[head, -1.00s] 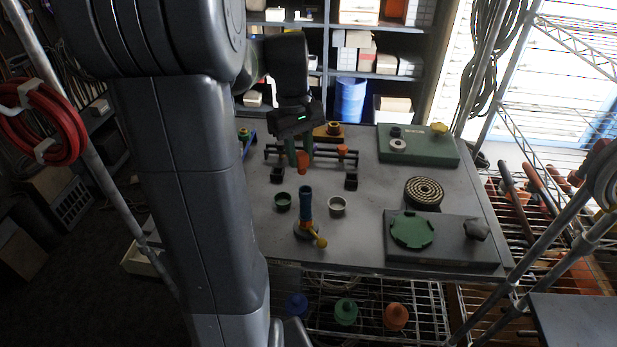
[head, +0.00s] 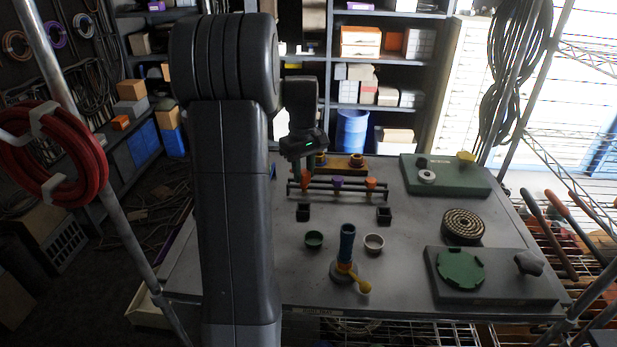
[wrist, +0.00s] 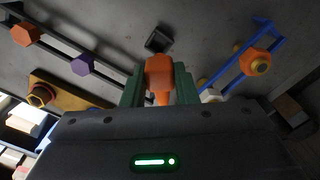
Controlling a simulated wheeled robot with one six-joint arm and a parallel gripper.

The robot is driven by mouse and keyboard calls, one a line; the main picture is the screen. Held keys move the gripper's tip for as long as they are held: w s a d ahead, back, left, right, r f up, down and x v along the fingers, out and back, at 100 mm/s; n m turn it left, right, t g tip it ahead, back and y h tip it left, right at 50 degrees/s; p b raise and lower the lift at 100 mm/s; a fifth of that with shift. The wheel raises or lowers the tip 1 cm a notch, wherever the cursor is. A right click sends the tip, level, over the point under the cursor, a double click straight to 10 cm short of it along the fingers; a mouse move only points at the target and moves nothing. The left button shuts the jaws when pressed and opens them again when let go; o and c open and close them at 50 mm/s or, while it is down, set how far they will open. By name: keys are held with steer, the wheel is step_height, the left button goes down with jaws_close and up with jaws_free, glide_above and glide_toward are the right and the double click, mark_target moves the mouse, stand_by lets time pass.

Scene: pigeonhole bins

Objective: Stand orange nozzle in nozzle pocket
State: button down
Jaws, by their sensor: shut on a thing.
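My gripper (head: 305,168) has green fingers, shown also in the wrist view (wrist: 159,88). A second black pocket (head: 384,215) is to the right. Which one is the nozzle pocket, I cannot tell. The nozzle's exact height is unclear.
The rail rack (head: 352,192) holds a purple piece (head: 338,183) and another orange piece (head: 371,184). A blue frame (wrist: 228,70) is close right of my fingers in the wrist view.

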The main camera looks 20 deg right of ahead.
mark_target(303, 188)
steer(key=shift+w+f, duration=0.2)
steer(key=shift+w, duration=0.25)
steer(key=shift+s, duration=0.1)
steer(key=shift+r+p, duration=0.1)
steer(key=shift+p, duration=0.2)
steer(key=shift+f+b, duration=1.8)
steer(key=shift+f, duration=1.2)
steer(key=shift+f, duration=0.15)
steer(key=shift+f+b, duration=0.6)
steer(key=shift+f, duration=0.9)
steer(key=c, duration=1.1)
jaws_free()
steer(key=shift+o, duration=0.2)
